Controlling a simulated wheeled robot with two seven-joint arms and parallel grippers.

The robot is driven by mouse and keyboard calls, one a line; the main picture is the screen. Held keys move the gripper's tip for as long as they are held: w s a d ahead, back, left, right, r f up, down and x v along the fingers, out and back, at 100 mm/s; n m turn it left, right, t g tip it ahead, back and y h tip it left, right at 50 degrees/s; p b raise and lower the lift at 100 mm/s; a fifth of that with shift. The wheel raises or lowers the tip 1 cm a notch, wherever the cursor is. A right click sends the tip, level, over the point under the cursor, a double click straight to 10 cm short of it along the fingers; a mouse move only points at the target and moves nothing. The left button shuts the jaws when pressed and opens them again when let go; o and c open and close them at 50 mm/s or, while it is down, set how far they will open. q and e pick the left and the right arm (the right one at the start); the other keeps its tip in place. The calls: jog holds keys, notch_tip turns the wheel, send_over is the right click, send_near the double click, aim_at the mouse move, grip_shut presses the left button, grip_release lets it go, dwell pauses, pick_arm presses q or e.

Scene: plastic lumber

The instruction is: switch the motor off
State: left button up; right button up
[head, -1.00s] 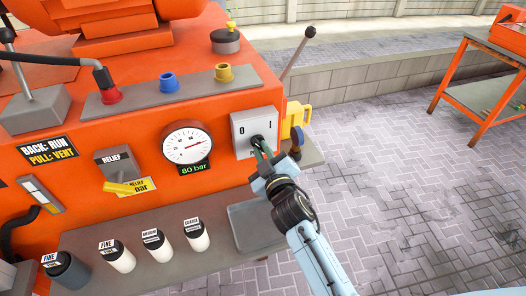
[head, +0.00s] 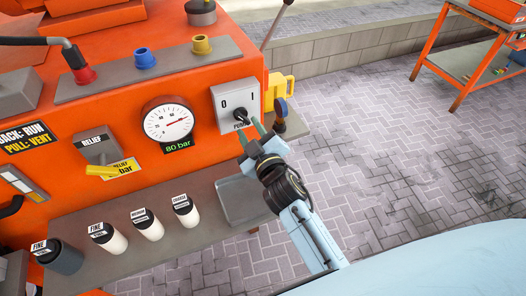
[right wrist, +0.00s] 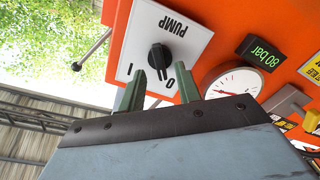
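The pump switch is a pale grey box (head: 234,101) marked 0 and 1 on the front of the orange machine. Its black knob (head: 240,115) also shows in the right wrist view (right wrist: 158,57); I cannot tell for certain which mark it points to. My right gripper (head: 250,130) is open in front of the switch. The gauge (head: 169,122) has a green 80 bar readout (head: 178,146). My left gripper is not in view.
A yellow relief lever (head: 101,171) sits left of the gauge. Several labelled bottles (head: 147,225) and a grey tray (head: 241,200) are on the ledge below. A yellow jug-like item (head: 282,94) is right of the switch. Paved floor (head: 370,150) lies clear to the right.

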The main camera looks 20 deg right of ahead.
jog(key=s, duration=1)
jog(key=shift+s+d+b, duration=0.2)
jog(key=shift+s+b, duration=0.2)
jog(key=shift+b, duration=0.05)
